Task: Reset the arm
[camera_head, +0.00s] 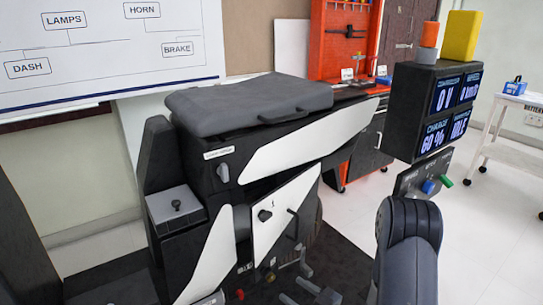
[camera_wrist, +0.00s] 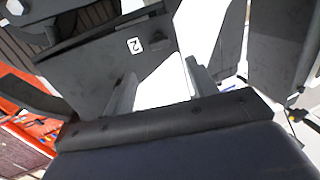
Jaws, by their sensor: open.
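In the wrist view my gripper (camera_wrist: 160,74) is open, with its two grey fingers apart and nothing held between them. Beyond the fingers lie a white panel and dark surfaces, one with a small label marked 2. How far the fingertips are from those surfaces I cannot tell. In the head view my dark arm (camera_head: 408,245) stands at the lower right, and the gripper itself does not show there.
The black chassis rig (camera_head: 222,150) with white panels fills the middle. A display box (camera_head: 408,105) carrying an orange cylinder (camera_head: 429,34) and a yellow block (camera_head: 461,37) stands right. Behind are a red tool rack (camera_head: 331,40) and a white trolley (camera_head: 514,103). Pale floor (camera_head: 465,225) is clear at right.

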